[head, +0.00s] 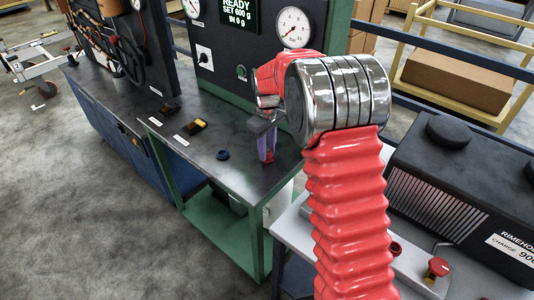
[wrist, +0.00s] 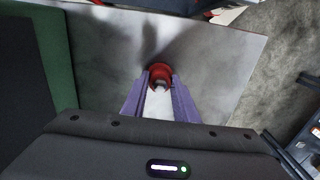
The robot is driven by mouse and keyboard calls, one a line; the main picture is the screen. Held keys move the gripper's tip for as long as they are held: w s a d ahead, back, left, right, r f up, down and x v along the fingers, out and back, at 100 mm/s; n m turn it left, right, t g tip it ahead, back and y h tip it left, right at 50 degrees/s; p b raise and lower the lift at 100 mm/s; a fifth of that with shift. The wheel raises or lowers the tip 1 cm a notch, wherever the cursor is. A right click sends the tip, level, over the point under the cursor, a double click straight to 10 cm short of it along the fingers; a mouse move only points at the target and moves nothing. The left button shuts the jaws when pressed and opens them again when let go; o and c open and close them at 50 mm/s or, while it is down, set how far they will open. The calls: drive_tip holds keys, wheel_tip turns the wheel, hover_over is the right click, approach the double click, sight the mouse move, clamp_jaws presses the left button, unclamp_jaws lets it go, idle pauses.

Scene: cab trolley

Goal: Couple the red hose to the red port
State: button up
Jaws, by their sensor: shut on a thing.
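My gripper (head: 267,157) points down over the dark workbench, with its purple fingers close together. In the wrist view my gripper (wrist: 159,92) is shut on a round red part (wrist: 160,74) with a pale middle; it looks like the red hose's end, but I cannot be sure. The head view does not show this part clearly. A red-topped fitting (head: 437,267) and a dark red ring (head: 395,248) sit on the light trolley top at the lower right. I cannot tell which is the red port. No coupling of hose and port shows.
The workbench (head: 190,160) carries a blue ring (head: 223,155) and yellow-and-black pieces (head: 195,127). A gauge panel (head: 240,50) stands behind. A dark ribbed unit (head: 450,185) stands at the right, near the trolley top. Open floor lies at the left front.

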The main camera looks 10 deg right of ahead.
clamp_jaws()
drive_tip(key=shift+r, duration=0.15)
drive_tip(key=shift+r, duration=0.5)
drive_tip(key=shift+r, duration=0.1)
drive_tip(key=shift+r, duration=0.35)
drive_tip(key=shift+r, duration=0.7)
drive_tip(key=shift+r, duration=0.7)
drive_tip(key=shift+r, duration=0.5)
